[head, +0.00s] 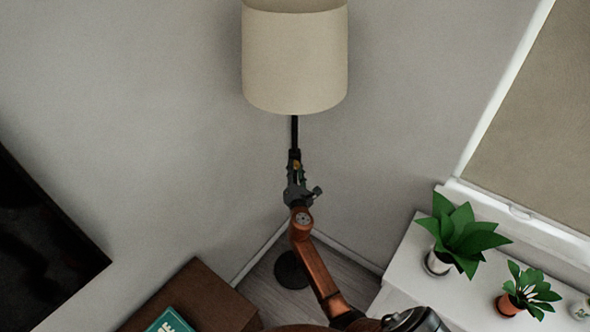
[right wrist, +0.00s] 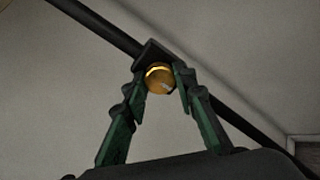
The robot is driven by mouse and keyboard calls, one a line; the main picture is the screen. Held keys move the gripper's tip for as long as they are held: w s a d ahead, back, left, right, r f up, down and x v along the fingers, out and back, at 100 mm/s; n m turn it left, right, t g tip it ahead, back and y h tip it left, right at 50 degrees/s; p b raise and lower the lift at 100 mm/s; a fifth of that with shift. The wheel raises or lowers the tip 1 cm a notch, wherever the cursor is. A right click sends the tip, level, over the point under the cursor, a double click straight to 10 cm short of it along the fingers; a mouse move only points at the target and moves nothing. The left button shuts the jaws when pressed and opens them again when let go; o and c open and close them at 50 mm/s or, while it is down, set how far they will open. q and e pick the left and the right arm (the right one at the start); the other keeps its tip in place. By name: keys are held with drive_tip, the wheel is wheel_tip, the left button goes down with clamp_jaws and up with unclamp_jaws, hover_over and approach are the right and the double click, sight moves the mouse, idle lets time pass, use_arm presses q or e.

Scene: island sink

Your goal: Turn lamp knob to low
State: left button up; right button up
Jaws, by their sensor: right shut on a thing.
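The floor lamp has a beige shade (head: 295,62), a thin black pole (head: 294,132) and a round dark base (head: 291,270) on the floor in the corner. Its brass knob (right wrist: 160,78) sits in a black housing on the pole, with a small pale mark on its lower right face. My right gripper (head: 295,163) is at the pole below the shade. In the right wrist view its green-padded fingers (right wrist: 160,82) are on both sides of the knob and shut on it. The lamp stands upright. My left gripper is not in view.
A brown wooden cabinet (head: 195,292) with a teal book (head: 172,322) is at the lower left. A dark screen (head: 40,240) is at the left. A white ledge (head: 408,262) with a large potted plant (head: 460,235) and a small one (head: 528,292) is at the right.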

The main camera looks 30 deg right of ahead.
drive_tip(key=shift+f, duration=0.1)
drive_tip(key=shift+m+b, duration=3.9)
drive_tip(key=shift+m, duration=5)
drive_tip(key=o, duration=1.2)
drive_tip(key=shift+c, duration=0.2)
